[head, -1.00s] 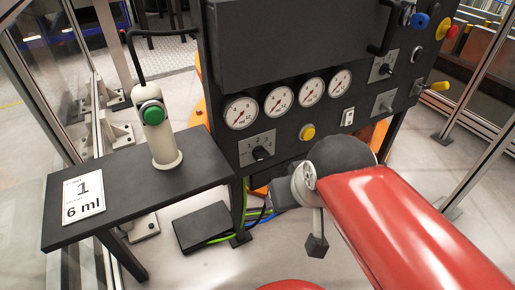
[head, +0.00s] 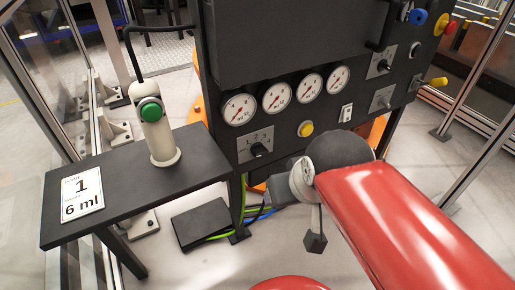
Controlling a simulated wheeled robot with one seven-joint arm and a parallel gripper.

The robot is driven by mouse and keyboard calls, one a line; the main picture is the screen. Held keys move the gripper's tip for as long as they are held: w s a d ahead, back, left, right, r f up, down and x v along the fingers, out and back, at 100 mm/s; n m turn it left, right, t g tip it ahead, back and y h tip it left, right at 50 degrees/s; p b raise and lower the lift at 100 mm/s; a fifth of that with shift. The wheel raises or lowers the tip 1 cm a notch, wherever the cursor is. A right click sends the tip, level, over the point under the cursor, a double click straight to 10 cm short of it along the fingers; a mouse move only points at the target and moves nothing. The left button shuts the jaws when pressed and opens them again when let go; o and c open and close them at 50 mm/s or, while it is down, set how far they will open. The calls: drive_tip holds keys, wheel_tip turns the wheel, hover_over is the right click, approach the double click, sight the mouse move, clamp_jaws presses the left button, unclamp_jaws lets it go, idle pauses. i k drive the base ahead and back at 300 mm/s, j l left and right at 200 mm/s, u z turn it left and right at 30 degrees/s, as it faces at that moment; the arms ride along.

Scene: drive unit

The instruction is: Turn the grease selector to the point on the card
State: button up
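The grease selector is a black knob (head: 259,149) on a pale plate with numbers, at the lower left of the dark panel. The digits 1, 2 and 3 can be read on the plate; the knob's exact pointing is too small to tell. The card (head: 82,195) lies on the dark side table and reads "1" and "6 ml". My red arm reaches in from the lower right. My gripper (head: 316,241) hangs below the wrist, to the right of and below the selector, apart from it. Its fingers are too small and dark to tell open from shut.
Several round gauges (head: 277,97) sit above the selector, with a yellow button (head: 305,129) and a white switch (head: 346,113) to its right. A cream dispenser with a green button (head: 151,111) stands on the side table (head: 140,190). A black pedal box (head: 202,223) lies on the floor.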

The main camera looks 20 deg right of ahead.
sight(258, 149)
drive_tip(key=k+z, duration=0.15)
drive_tip(key=z, duration=0.25)
drive_tip(key=k+z, duration=0.2)
drive_tip(key=z, duration=0.2)
drive_tip(key=k+z, duration=0.15)
drive_tip(key=z, duration=0.2)
